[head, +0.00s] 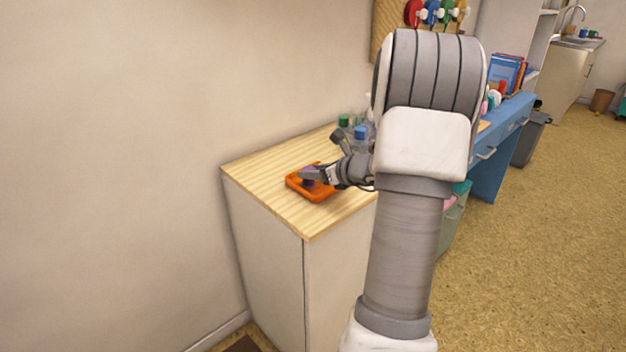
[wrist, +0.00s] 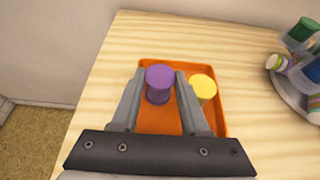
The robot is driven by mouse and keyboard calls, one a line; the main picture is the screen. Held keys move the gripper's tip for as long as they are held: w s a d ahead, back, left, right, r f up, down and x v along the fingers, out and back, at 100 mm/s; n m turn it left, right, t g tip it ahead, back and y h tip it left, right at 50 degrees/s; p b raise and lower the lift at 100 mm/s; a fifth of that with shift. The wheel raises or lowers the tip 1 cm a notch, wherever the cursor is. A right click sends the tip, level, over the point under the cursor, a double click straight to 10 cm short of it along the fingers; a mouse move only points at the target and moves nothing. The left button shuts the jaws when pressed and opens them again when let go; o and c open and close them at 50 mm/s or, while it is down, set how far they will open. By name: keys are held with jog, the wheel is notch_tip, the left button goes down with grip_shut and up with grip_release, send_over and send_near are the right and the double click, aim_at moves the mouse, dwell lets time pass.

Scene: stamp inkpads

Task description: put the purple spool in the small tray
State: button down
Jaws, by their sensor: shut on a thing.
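The purple spool (wrist: 159,82) is between the fingertips of my gripper (wrist: 160,86) in the wrist view. My gripper is shut on it. The small orange tray (wrist: 156,122) lies below the spool on the wooden top, and the spool shows over the tray's area. I cannot tell whether the spool touches the tray floor. In the head view the orange tray (head: 314,194) is partly hidden by my gripper (head: 308,174).
A yellow spool (wrist: 203,87) stands in the tray, just right of my right finger. A round grey holder (wrist: 292,92) with bottles stands at the right of the wooden top (wrist: 105,95). Bare wood lies left of the tray. A wall stands behind the cabinet.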

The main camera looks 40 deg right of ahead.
jog(key=shift+f, duration=0.45)
jog(key=shift+f, duration=0.25)
jog(key=c, duration=0.7)
grip_release()
jog(key=shift+r, duration=0.1)
jog(key=shift+r, duration=0.2)
jog(key=p+v, duration=0.3)
jog(key=v, duration=0.9)
